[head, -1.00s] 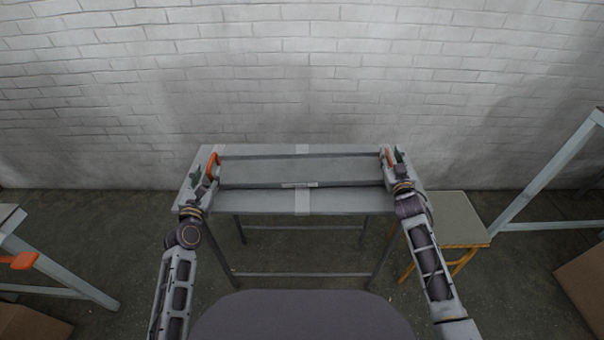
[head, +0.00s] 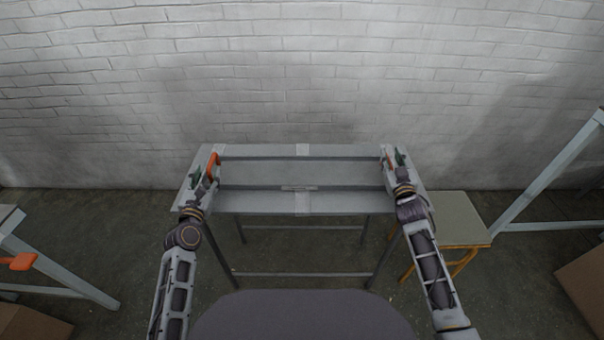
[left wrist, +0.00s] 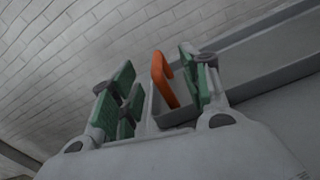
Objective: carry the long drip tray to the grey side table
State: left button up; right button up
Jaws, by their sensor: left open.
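The long drip tray (head: 340,173) is a shallow grey trough lying lengthwise along a grey table (head: 250,204). A pale label shows on its front wall. An orange handle (head: 214,160) stands at its left end. My left gripper (head: 207,176) is open at that end. In the left wrist view its green-padded fingers (left wrist: 155,92) stand apart, with the orange handle (left wrist: 162,72) between them. My right gripper (head: 396,163) is at the tray's right end. The handle there is mostly hidden, and I cannot tell whether that gripper holds it.
A low grey-topped table with yellow legs (head: 463,217) stands at the right. Another pale-framed table (head: 55,263) with an orange item is at the left. A white brick wall (head: 300,70) is behind. Cardboard boxes (head: 585,275) lie at both lower sides.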

pick_arm(q)
jog(key=shift+s, duration=0.1)
pick_arm(e)
jog(key=shift+s+f, duration=1.05)
jog(key=shift+f, duration=0.2)
pick_arm(q)
jog(key=shift+d, duration=0.15)
pick_arm(e)
jog(key=shift+s+d+r, duration=0.1)
jog(key=shift+s+r, duration=0.05)
jog(key=shift+s, duration=0.55)
jog(key=shift+s+d+r, duration=0.1)
jog(key=shift+s+r, duration=0.1)
jog(key=shift+s, duration=0.45)
jog(key=shift+s+d+r, duration=0.1)
jog(key=shift+s+r, duration=0.05)
jog(key=shift+s, duration=0.55)
jog(key=shift+s+r, duration=0.4)
jog(key=shift+r, duration=0.05)
